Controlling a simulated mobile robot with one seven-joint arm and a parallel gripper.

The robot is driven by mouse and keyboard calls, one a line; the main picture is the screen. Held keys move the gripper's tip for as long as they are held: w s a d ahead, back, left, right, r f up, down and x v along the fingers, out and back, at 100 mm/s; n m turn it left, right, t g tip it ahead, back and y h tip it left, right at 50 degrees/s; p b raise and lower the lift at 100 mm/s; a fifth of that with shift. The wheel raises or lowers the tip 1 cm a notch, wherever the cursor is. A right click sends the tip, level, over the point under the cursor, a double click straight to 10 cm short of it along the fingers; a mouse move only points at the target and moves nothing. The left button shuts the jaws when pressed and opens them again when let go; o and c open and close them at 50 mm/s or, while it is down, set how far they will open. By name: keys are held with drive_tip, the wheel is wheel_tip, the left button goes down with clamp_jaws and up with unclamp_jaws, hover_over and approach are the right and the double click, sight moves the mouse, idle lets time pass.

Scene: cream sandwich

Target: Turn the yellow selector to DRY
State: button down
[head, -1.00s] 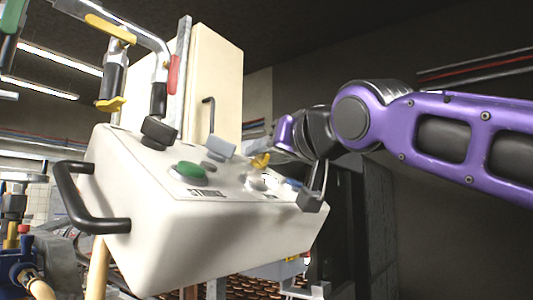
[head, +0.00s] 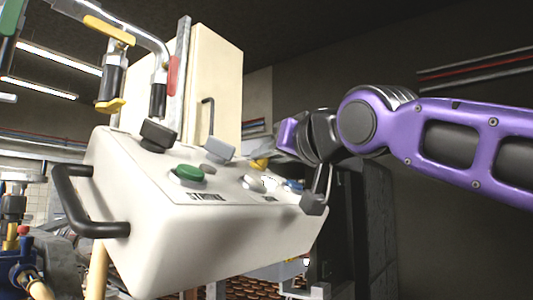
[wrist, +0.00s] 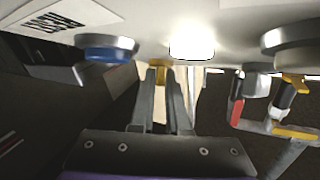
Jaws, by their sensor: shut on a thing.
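The yellow selector (head: 259,164) sits on the sloped top of the cream control box (head: 190,235), near its far right edge. It is small and partly hidden by my gripper (head: 272,161). In the wrist view, my gripper's two grey fingers (wrist: 161,85) close around the yellow selector (wrist: 158,70), one on each side, just under the box face. My purple arm reaches in from the right. I cannot read a DRY mark or tell exactly which way the selector points.
A green button (head: 187,174) and a round silver part (head: 253,183) are on the same panel. A blue button (wrist: 108,50) is close to my fingers in the wrist view. A black handle (head: 75,205) juts from the box's left side.

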drive_tip(key=n+g+y+p, duration=0.2)
drive_tip(key=n+y, duration=0.1)
drive_tip(key=shift+p, duration=0.3)
drive_tip(key=n+g+y+p, duration=0.1)
drive_tip(key=n, duration=0.1)
drive_tip(key=n+g+y+p, duration=0.1)
drive_tip(key=n+g+y, duration=0.1)
drive_tip(key=n+g+y+p, duration=0.1)
drive_tip(key=n, duration=0.1)
drive_tip(key=shift+w+d+y, duration=0.2)
drive_tip(key=shift+w+y, duration=0.1)
drive_tip(key=n+g+p, duration=0.1)
drive_tip(key=n+g, duration=0.1)
drive_tip(key=n+g+y+p, duration=0.1)
drive_tip(key=n+g, duration=0.1)
drive_tip(key=shift+w+d+y, duration=0.1)
drive_tip(key=shift+w+y, duration=0.05)
drive_tip(key=shift+y, duration=0.15)
drive_tip(key=shift+w+f+n+g+p, duration=0.1)
drive_tip(key=shift+n+g+p, duration=0.6)
drive_tip(key=shift+n+g, duration=0.55)
drive_tip(key=shift+f+n+g, duration=0.1)
drive_tip(key=shift+n+g, duration=0.25)
drive_tip(key=c, duration=0.9)
unclamp_jaws()
drive_tip(key=shift+d, duration=0.1)
